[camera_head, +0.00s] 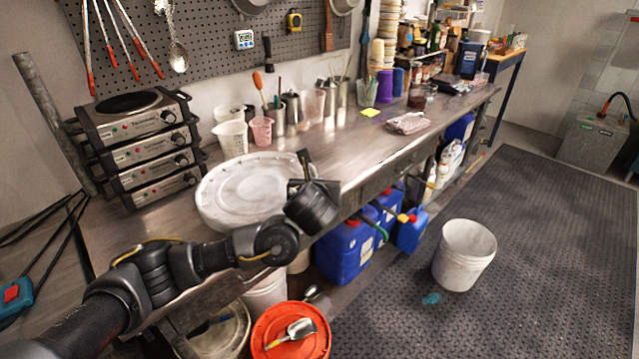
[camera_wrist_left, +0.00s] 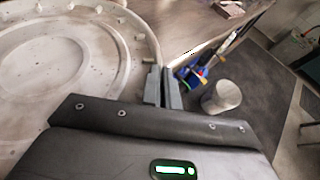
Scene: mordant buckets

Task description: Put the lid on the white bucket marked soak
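The large round white lid (camera_head: 245,188) lies level at the bench's front edge, its ringed face up. I cannot tell whether it rests on the bench. It fills the left of the left wrist view (camera_wrist_left: 75,75). My left gripper (camera_head: 303,168) is at its right rim. In the left wrist view the two fingers (camera_wrist_left: 163,86) sit close together with the rim between them. A white bucket (camera_head: 464,256) stands upright and open on the floor mat, apart from the lid, and also shows in the left wrist view (camera_wrist_left: 222,97). No soak marking is readable. My right gripper is not in view.
The steel bench (camera_head: 352,160) carries stacked hotplates (camera_head: 143,145), beakers (camera_head: 232,138) and a cloth bundle (camera_head: 408,123). Blue canisters (camera_head: 345,250) and an orange-lidded bucket (camera_head: 285,335) with a scoop stand under its front. The dark mat (camera_head: 545,230) around the white bucket is mostly clear.

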